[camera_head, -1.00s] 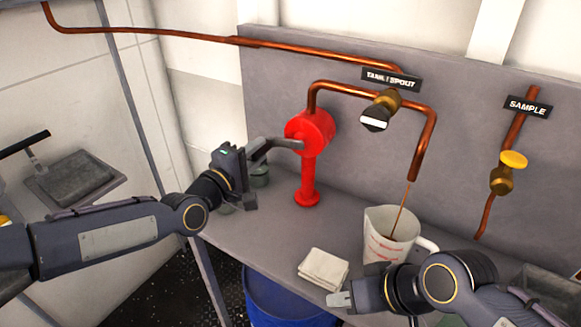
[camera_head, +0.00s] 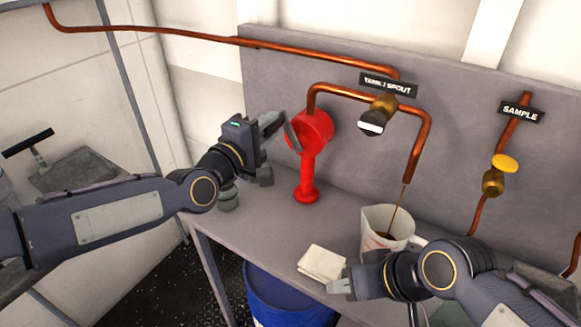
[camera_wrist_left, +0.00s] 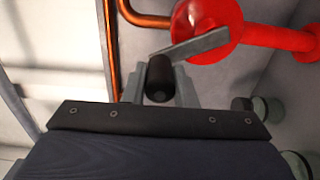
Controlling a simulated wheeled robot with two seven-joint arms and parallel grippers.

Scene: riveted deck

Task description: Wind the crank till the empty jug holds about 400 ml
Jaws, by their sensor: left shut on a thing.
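The red crank pump (camera_head: 308,160) stands on the bench. My left gripper (camera_head: 268,142) is shut on the crank's black handle (camera_wrist_left: 160,78), at the end of the grey crank arm (camera_wrist_left: 197,46), now raised to the pump's upper left. The clear jug (camera_head: 371,236) stands upright under the copper spout (camera_head: 417,165). A thin brown stream falls into it and dark brown liquid lies inside; the level against its red marks cannot be read. My right gripper (camera_head: 340,287) is in front of the jug, beside the cloth; its jaw opening is unclear.
A folded white cloth (camera_head: 322,263) lies at the bench's front edge, left of the jug. A black-and-white valve knob (camera_head: 373,122) sits on the spout pipe, and a yellow sample valve (camera_head: 505,163) at right. A blue drum (camera_head: 285,295) stands below the bench.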

